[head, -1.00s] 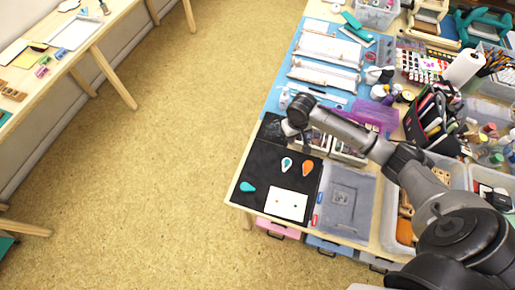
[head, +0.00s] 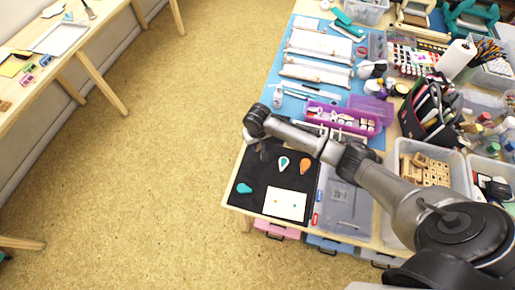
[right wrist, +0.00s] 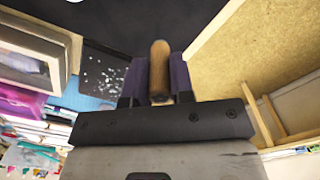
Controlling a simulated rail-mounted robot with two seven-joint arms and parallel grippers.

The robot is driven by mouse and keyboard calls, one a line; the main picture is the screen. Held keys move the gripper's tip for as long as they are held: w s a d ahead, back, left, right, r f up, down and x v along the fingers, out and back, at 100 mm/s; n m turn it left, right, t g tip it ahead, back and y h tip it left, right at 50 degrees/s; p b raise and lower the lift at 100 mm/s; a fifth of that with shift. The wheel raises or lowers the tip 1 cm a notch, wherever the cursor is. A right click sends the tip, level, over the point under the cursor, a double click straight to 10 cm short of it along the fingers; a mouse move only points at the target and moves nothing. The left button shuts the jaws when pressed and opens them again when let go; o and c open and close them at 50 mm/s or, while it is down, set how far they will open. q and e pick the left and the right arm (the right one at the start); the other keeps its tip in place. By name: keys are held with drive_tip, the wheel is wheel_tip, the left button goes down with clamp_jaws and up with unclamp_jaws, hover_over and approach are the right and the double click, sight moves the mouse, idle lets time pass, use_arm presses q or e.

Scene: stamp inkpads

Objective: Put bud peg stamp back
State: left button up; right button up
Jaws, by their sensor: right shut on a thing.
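My right gripper (right wrist: 160,80) is shut on a wooden peg with a rounded end, the peg stamp (right wrist: 160,62), in the right wrist view. Its stamp face and motif are hidden, so I cannot tell which design it bears. In the head view my right gripper (head: 265,150) is small and dark over the back left of the black mat (head: 246,205), and the stamp cannot be made out there. A wooden stamp tray (head: 425,170) with several stamps stands to the right, beyond my right arm. My left gripper is not in view.
On the mat lie a teal drop-shaped inkpad (head: 244,188), a teal-and-white one (head: 283,163), an orange one (head: 304,166) and a white card (head: 285,204) with small dots.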

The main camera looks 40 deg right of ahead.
sight(258, 148)
drive_tip(key=shift+f+b, duration=0.5)
drive_tip(key=shift+f, duration=1.5)
drive_tip(key=o, duration=0.8)
drive_tip(key=shift+f, duration=0.1)
